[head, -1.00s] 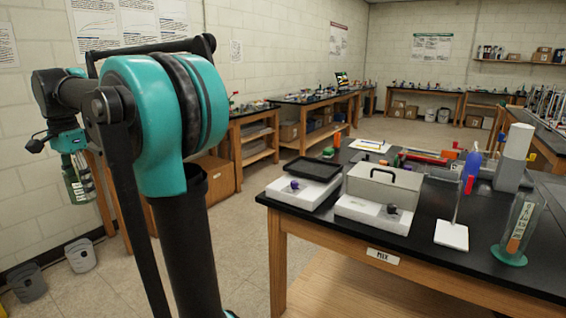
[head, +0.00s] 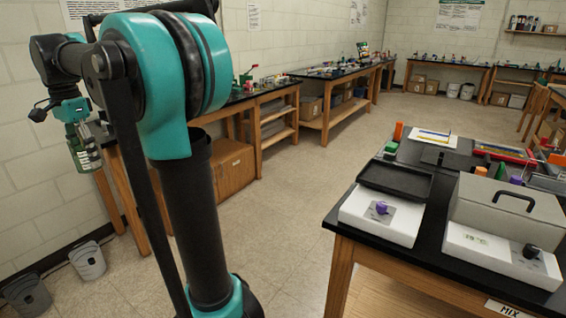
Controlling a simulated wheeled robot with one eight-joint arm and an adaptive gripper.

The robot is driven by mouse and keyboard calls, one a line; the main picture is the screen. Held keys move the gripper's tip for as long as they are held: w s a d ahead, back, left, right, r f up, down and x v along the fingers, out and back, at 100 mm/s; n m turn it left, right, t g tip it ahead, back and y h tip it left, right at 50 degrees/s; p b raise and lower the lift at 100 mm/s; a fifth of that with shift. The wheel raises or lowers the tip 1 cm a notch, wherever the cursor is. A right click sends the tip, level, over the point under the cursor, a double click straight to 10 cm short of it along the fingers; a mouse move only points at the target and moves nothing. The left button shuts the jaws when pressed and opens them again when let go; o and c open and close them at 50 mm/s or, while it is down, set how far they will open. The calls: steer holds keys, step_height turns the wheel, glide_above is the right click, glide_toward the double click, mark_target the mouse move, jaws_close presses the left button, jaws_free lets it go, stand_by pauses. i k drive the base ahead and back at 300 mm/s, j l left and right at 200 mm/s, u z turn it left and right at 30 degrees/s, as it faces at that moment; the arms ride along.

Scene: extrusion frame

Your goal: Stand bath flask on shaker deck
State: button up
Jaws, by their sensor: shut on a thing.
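My gripper (head: 80,138) is at the far left, hanging downward from my arm, well away from the bench. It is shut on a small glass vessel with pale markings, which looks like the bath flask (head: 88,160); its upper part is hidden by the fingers. The shaker stands at the near left corner of the black bench, a white base with a purple knob. Its deck is a dark, shallow rimmed tray (head: 396,181) on top, and it looks empty.
A water bath with a grey lid and black handle (head: 510,205) stands right of the shaker. A green block (head: 391,147) and an orange block (head: 398,131) are behind. Two bins (head: 87,260) stand by the left wall. Open floor lies between my arm and the bench.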

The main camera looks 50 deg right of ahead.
mark_target(395, 179)
steer(key=i+z, duration=0.25)
steer(key=i, duration=0.2)
steer(key=i+j+z, duration=0.25)
steer(key=i, duration=0.2)
steer(key=z, duration=2.85)
